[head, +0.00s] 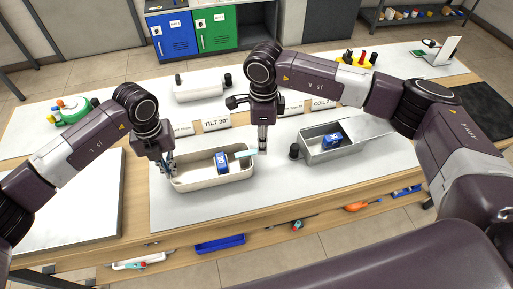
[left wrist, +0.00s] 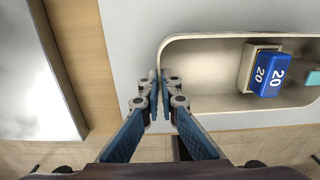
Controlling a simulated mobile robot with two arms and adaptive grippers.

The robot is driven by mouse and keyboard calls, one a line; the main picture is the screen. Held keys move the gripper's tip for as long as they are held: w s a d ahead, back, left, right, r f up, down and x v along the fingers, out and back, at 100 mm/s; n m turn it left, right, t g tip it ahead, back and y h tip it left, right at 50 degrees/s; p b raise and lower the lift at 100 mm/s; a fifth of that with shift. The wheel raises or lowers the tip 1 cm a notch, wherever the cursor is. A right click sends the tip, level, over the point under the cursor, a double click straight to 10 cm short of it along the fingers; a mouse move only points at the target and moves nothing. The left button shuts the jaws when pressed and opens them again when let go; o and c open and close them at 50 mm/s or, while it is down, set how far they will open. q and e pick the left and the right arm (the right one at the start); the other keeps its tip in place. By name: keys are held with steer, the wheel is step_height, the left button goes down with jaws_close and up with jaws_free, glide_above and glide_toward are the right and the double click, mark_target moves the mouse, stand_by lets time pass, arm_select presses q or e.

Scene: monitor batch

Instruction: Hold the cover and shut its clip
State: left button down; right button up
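A white, tray-shaped piece with rounded ends (head: 205,185), which may be the cover, lies at the front middle of the table. Inside it sit a blue block marked 20 (head: 222,162) on a cream base and a teal piece (head: 246,154). In the left wrist view, the tray's wall (left wrist: 215,36), blue block (left wrist: 270,76) and teal piece (left wrist: 313,77) show. My left gripper (head: 167,172) is at the tray's left end; its nearly closed fingers (left wrist: 159,82) straddle the wall. My right gripper (head: 262,150) points down, fingers together and empty, just beyond the teal piece.
A grey metal tray (head: 340,152) with another blue block (head: 332,140) stands to the right. A white container (head: 198,88) and signs reading TILT 30° (head: 216,124) and COIL (head: 321,104) are behind. A grey panel (head: 75,205) lies left. Tools sit on the lower shelf.

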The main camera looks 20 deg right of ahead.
mark_target(247, 152)
jaws_close()
steer(key=shift+a, duration=0.1)
steer(key=shift+a, duration=2.2)
steer(key=shift+o, duration=2.1)
jaws_free()
step_height(247, 152, up, 12)
